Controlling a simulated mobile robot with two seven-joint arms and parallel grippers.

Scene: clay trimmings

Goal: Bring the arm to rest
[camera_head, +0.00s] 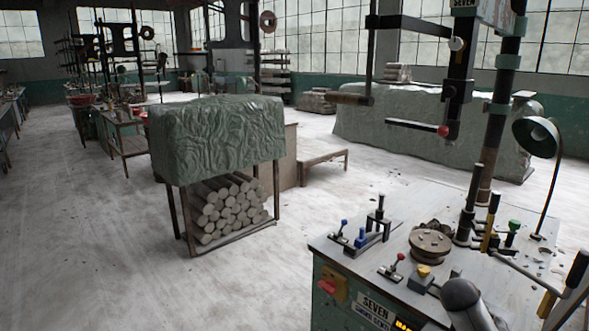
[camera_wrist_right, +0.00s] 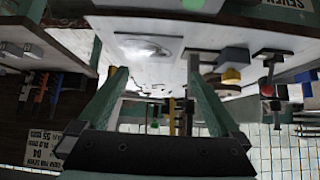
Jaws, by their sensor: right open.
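My right gripper (camera_wrist_right: 155,72) shows in the right wrist view as two green fingers spread wide apart. It is open, and nothing is held between the fingers. The pale worktop and its controls show beyond them. A grey rounded form at the bottom right of the head view may be part of my right arm. I cannot make out the right gripper's fingers there. My left arm and gripper are not in view.
A machine bench (camera_head: 350,255) stands at right with a round disc (camera_head: 430,245), dark lumps (camera_head: 437,227), several levers, a yellow knob (camera_head: 424,271) and a green lamp (camera_head: 537,137). A covered rack (camera_head: 215,135) holding logs stands at left. The floor between is clear.

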